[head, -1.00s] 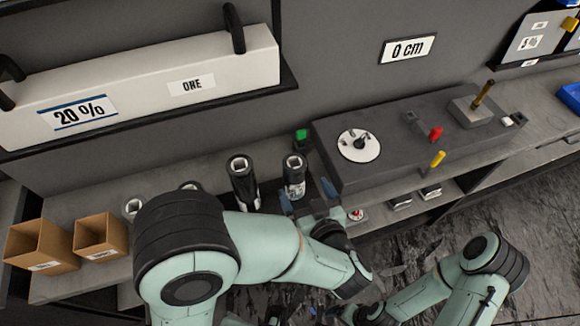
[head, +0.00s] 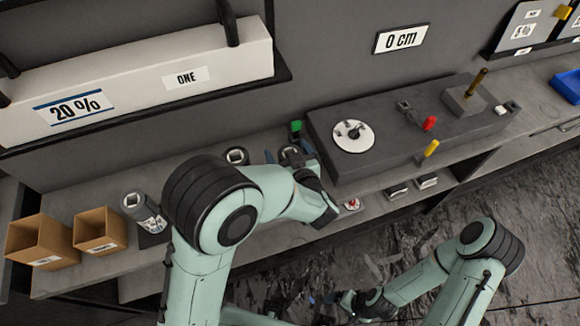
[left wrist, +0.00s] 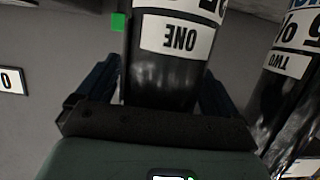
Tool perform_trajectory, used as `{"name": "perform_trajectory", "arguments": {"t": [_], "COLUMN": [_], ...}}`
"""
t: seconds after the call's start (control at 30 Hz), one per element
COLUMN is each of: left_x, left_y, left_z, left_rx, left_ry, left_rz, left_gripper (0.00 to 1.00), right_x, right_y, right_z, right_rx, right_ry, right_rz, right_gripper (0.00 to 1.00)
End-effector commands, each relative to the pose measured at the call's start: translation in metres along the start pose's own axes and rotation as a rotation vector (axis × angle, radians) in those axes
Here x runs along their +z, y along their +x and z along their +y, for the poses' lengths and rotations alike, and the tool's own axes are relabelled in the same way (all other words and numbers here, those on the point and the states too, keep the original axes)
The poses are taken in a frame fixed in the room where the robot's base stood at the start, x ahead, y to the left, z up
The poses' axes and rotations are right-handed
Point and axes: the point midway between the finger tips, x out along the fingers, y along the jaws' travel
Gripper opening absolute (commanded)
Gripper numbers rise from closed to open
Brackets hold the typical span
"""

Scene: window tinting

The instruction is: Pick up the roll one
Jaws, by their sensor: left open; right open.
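The roll one (head: 291,153) is a dark upright roll on the bench; my left arm hides most of it in the head view. In the left wrist view its white ONE label (left wrist: 172,37) shows upside down. My left gripper (left wrist: 160,95) is open, with its blue fingers on either side of the roll one. I cannot tell whether they touch it. In the head view my left gripper (head: 291,160) is at that roll. My right gripper (head: 318,302) is open and low, over the dark floor.
A roll labelled TWO (left wrist: 282,105) stands beside the roll one. Another roll (head: 142,209) stands near two cardboard boxes (head: 100,236) on the left. A grey block (head: 385,142) with a white disc lies to the right. A white box marked ONE (head: 130,75) is on the wall.

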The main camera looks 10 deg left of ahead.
Motion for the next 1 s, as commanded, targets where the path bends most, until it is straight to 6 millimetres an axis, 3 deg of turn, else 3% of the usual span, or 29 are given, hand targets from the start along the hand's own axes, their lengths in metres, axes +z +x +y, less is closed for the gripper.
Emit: {"name": "perform_trajectory", "arguments": {"t": [0.2, 0.4, 0.47, 0.5, 0.77, 1.0], "left_x": [0.000, 0.000, 0.000, 0.000, -0.002, -0.026], "left_y": [0.001, 0.000, 0.000, 0.000, 0.000, -0.007], "left_z": [0.000, 0.000, 0.000, 0.000, 0.001, 0.001], "left_rx": [0.001, 0.001, 0.001, 0.001, 0.001, 0.004], "left_ry": [0.000, 0.000, 0.000, -0.001, -0.001, -0.006], "left_rz": [0.000, 0.000, 0.000, 0.002, 0.002, 0.004], "left_gripper": [0.94, 0.29, 0.10, 0.06, 0.06, 0.06], "right_x": [0.000, 0.000, 0.000, 0.000, 0.000, -0.004], "right_y": [0.000, 0.000, 0.000, 0.000, 0.000, -0.007], "right_z": [0.000, 0.000, 0.000, 0.000, 0.000, -0.004], "right_rx": [0.000, 0.000, 0.000, 0.000, 0.000, -0.002], "right_ry": [0.000, 0.000, 0.000, 0.000, 0.000, -0.002], "right_rz": [0.000, 0.000, 0.000, 0.000, 0.000, 0.005], "right_gripper": [0.91, 0.91, 0.91, 0.91, 0.91, 0.91]}}
